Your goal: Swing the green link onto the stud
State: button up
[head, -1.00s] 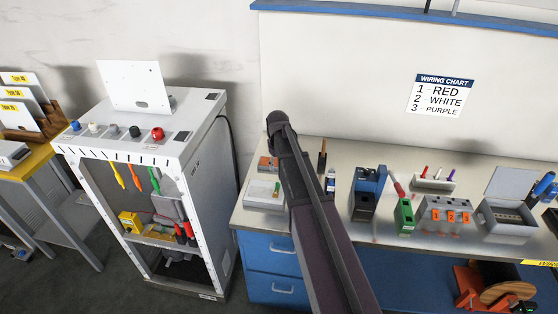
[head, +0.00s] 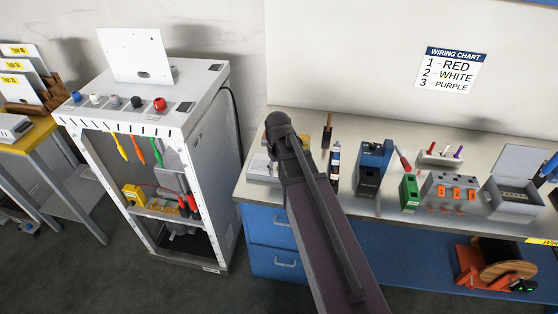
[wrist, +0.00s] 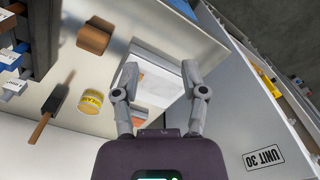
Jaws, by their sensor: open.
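The green link (head: 157,151) hangs at a slant under the top of the white dispenser frame (head: 218,150), in its open front. It is the rightmost of three hanging links, beside an orange link (head: 138,150) and a yellow link (head: 119,147). I cannot make out the stud in either view. My gripper (wrist: 160,75) is open and empty in the wrist view, its fingers above a white box on the bench beside the frame. The link does not show in the wrist view. In the head view my arm hides my gripper.
The blue bench (head: 272,233) stands right of the frame, crowded with tools and boxes. A yellow-topped table (head: 30,140) stands left of the frame.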

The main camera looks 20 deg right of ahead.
jog(key=s+a+f+m+b, duration=0.1)
jog(key=s+a, duration=0.1)
jog(key=s, duration=0.7)
jog(key=shift+s+a+f, duration=0.3)
jog(key=shift+s+a, duration=0.05)
jog(key=shift+a, duration=0.05)
jog(key=shift+d, duration=0.15)
dwell(0.6)
